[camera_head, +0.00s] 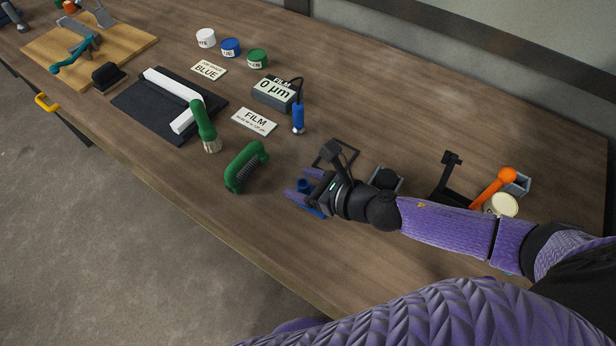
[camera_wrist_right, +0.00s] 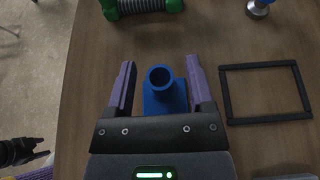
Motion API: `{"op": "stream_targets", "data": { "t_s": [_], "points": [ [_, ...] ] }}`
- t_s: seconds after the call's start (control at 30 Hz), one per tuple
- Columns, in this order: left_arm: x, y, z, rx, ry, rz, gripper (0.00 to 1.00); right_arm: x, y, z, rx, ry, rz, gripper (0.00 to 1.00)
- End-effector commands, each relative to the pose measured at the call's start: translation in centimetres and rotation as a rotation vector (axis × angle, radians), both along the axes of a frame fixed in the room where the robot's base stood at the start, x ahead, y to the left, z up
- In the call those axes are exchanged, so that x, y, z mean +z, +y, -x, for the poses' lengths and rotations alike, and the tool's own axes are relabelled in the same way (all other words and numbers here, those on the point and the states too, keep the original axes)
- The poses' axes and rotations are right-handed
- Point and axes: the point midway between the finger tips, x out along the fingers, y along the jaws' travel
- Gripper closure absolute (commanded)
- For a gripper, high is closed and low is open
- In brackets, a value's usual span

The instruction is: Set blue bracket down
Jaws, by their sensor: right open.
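The blue bracket (camera_wrist_right: 165,98) lies on the wooden table, with its round upright tube facing the right wrist camera. In the head view only parts of the bracket (camera_head: 303,186) show beside and under my right gripper (camera_head: 297,192). My right gripper (camera_wrist_right: 160,72) is open, with one purple finger on each side of the bracket and a visible gap at both fingers. The bracket's near end is hidden by the gripper body. A dark gripper with purple parts, apparently my left one (camera_wrist_right: 25,152), shows at the lower left of the right wrist view, over the floor.
A black square frame (camera_wrist_right: 266,92) lies to the right in the wrist view. A black stand (camera_head: 448,180), an orange-knobbed handle (camera_head: 495,187) and a cream round pot (camera_head: 502,205) stand near my right forearm. The table's front edge is close.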

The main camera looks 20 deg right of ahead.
Motion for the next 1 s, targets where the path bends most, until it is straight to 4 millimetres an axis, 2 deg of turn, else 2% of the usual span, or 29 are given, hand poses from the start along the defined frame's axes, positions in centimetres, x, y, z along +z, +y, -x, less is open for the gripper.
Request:
{"op": "stream_targets", "data": {
  "t_s": [0.17, 0.27, 0.43, 0.63, 0.8, 1.0],
  "points": [
    [0.4, -0.1, 0.0, 0.001, 0.0, 0.001, 0.41, 0.6, 0.0, 0.0, 0.0, -0.001, 0.001, 0.32],
    [0.4, -0.1, 0.0, 0.001, 0.001, 0.001, 0.41, 0.8, -1.1, 1.3, -0.002, 0.003, 0.001, 0.32],
    [0.2, -0.1, 0.1, 0.001, 0.002, 0.002, 0.41, 2.5, -3.6, 4.7, 0.003, 0.005, 0.004, 0.32],
    [0.0, -0.1, 0.2, 0.002, 0.004, 0.002, 0.41, 4.0, -5.6, 7.4, 0.0, 0.003, -0.004, 0.32],
    [0.0, -0.1, 0.1, 0.002, 0.003, 0.003, 0.41, 4.7, -6.6, 8.5, 0.0, 0.0, -0.001, 0.32],
    [0.0, -0.2, 0.1, 0.001, 0.003, 0.003, 0.41, 5.0, -6.8, 8.7, 0.001, -0.001, 0.0, 0.32]
  ]
}}
